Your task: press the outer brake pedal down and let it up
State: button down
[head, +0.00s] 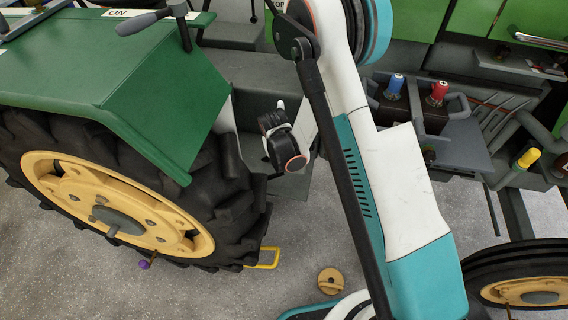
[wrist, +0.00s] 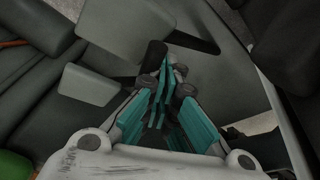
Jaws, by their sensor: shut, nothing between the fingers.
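My gripper (wrist: 168,70) shows in the wrist view with its teal fingers together and nothing between them. A dark rounded pad (wrist: 151,56) lies right at the fingertips, slightly left; I cannot tell whether they touch. A lighter grey flat pad (wrist: 88,84) is to the left of the fingers, with another grey plate behind it. Either pad may be a pedal; I cannot tell which is the outer brake pedal. In the head view my fingers and the pedals are hidden around my wrist, beside the tractor's rear wheel.
The large rear tyre (head: 232,215) and green fender (head: 130,85) stand left of my wrist in the head view. A panel with blue (head: 395,84) and red (head: 438,92) knobs is at right. A yellow disc (head: 331,281) lies on the open floor.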

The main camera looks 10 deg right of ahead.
jog(key=shift+w+a+r+p, duration=0.25)
jog(key=shift+a+r+p, duration=0.05)
jog(key=shift+a+r, duration=0.4)
jog(key=shift+r, duration=0.1)
jog(key=shift+w+a+r+p, duration=0.35)
jog(key=shift+a+r+p, duration=0.1)
jog(key=shift+a+r, duration=0.4)
jog(key=shift+w+a+r+p, duration=0.35)
jog(key=shift+a+r, duration=0.3)
jog(key=shift+r, duration=0.25)
